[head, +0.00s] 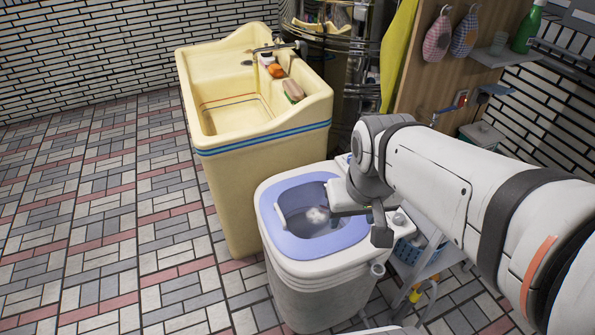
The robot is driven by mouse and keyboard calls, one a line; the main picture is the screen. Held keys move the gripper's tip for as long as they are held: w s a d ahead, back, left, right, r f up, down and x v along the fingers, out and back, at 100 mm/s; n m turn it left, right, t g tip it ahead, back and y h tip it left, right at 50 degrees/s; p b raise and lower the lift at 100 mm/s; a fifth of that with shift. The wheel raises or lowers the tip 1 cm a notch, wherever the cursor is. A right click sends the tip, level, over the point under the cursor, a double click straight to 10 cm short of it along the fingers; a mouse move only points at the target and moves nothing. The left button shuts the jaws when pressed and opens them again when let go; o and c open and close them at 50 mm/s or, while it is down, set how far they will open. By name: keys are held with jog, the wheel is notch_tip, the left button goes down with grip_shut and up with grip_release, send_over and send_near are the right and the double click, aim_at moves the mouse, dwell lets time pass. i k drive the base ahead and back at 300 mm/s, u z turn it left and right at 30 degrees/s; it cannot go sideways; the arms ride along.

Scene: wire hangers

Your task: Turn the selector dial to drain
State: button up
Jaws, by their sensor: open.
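A small white washing machine with a blue-lavender ring (268,208) around its open tub stands at the centre. A round grey knob (399,219) shows on its right rim beside my gripper; I cannot tell whether it is the selector dial, and no drain marking is readable. My gripper (381,236) reaches in from the right, low over the right edge of the washer's top. It is open, with nothing seen in it. My gripper and wrist hide much of the control side, and contact with a dial cannot be made out.
A yellow sink (222,170) with soap items stands behind and left of the washer. A shelf rack with a blue basket (409,252) is close on the right. A wooden panel (425,70) holds hanging pouches. The tiled floor (90,230) at left is clear.

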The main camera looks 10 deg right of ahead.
aim_at(399, 218)
jog(key=z, duration=1.35)
jog(key=k, duration=0.9)
jog(key=u, duration=0.25)
jog(key=i, duration=1)
jog(key=u, duration=0.1)
